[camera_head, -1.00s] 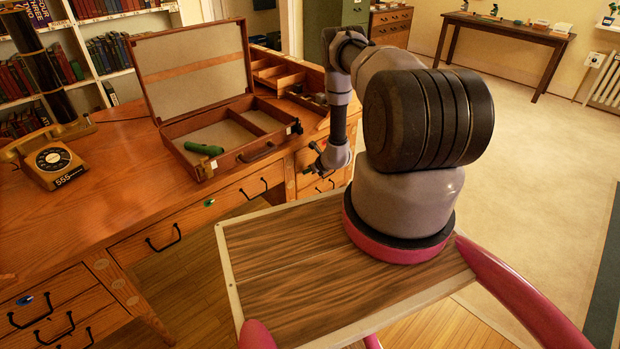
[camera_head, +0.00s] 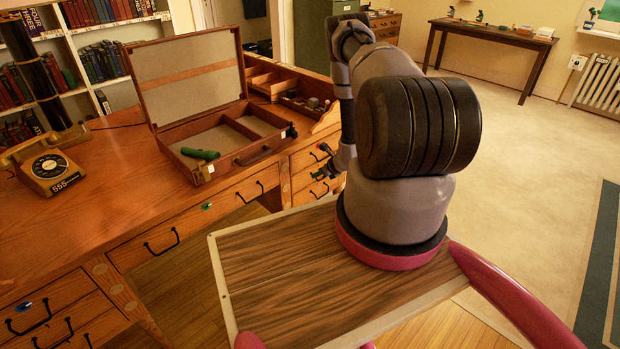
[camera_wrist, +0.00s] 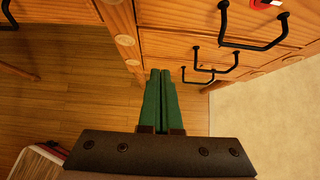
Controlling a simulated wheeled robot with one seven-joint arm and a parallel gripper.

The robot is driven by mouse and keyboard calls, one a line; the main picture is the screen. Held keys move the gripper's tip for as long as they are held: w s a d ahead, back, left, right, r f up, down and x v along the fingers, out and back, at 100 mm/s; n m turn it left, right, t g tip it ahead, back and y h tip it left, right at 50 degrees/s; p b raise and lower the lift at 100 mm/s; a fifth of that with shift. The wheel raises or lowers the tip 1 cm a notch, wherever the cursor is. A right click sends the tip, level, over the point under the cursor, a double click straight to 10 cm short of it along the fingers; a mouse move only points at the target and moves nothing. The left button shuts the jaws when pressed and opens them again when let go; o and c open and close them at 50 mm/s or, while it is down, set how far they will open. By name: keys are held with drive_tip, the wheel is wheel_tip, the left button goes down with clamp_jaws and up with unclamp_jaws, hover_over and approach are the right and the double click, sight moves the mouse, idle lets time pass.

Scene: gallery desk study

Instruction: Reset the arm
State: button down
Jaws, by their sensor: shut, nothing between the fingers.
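My gripper (camera_wrist: 161,82) shows in the wrist view with its two green fingers together, shut and empty. It points down beside the desk's drawer fronts, above the wood floor. In the head view my gripper (camera_head: 322,174) is small and partly dark, in front of the desk's right-hand drawers and left of my arm's base. My arm is bent, with its lower links hanging down near the desk (camera_head: 90,220). I cannot tell from these views whether the gripper touches a drawer handle.
An open briefcase (camera_head: 240,165) with a green object (camera_head: 200,154) inside stands on the desk. A telephone (camera_head: 46,168) is at the left. Black drawer handles (camera_wrist: 248,32) stick out near my gripper. Open floor (camera_head: 530,130) lies to the right.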

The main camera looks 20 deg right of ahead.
drive_tip(key=shift+v, duration=1.75)
